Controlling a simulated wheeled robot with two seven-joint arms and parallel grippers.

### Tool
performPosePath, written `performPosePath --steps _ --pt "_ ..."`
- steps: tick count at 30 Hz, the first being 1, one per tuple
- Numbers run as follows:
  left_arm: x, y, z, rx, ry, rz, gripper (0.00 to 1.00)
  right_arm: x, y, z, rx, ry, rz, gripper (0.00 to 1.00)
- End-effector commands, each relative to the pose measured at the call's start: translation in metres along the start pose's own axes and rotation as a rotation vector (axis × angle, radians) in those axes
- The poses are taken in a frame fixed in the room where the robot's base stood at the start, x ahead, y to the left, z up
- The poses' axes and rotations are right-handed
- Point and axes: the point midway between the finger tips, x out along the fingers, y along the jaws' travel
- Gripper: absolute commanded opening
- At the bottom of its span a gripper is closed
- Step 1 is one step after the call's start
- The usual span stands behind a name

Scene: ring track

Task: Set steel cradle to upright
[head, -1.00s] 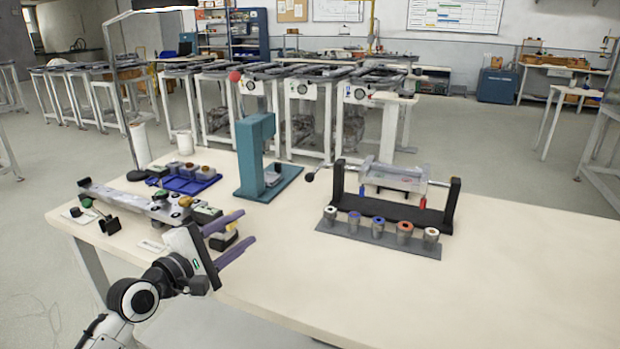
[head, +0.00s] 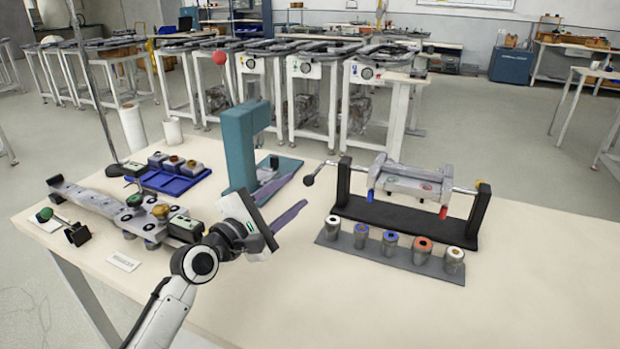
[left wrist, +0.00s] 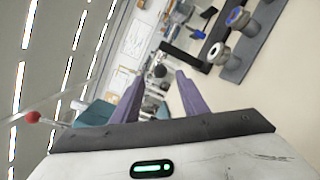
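The steel cradle (head: 416,182) hangs on a cross shaft between the two uprights of a black stand (head: 410,216), at the right of the table. It is tilted, with a blue tip and a red tip pointing down at its lower edge. A crank handle with a dark knob (head: 309,180) sticks out at the left end of the shaft. My right gripper is not in view.
A grey rack with several capped cylinders (head: 392,247) stands in front of the stand. A teal press (head: 240,150) with a red ball lever is behind my left gripper. A blue tray (head: 175,181) and a metal fixture (head: 120,208) lie left. The front right table is clear.

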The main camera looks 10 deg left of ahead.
Motion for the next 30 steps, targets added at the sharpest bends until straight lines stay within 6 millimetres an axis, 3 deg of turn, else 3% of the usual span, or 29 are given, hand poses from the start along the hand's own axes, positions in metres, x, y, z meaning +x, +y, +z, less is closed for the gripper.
performPosePath --steps 6,12,24,25,30 --pt "0.043 -0.001 -0.001 0.001 -0.001 0.002 0.40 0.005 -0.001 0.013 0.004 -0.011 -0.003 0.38" --pt "0.067 0.000 -0.001 0.000 -0.001 0.002 0.40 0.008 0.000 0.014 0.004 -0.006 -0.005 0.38" --pt "0.075 0.000 0.000 0.001 0.000 0.001 0.40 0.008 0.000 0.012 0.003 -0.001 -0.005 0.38" --pt "0.075 0.000 0.000 0.001 0.000 0.001 0.38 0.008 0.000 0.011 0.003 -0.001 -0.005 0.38" --pt "0.074 0.000 0.000 0.000 0.000 0.001 0.09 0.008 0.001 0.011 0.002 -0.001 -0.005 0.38"
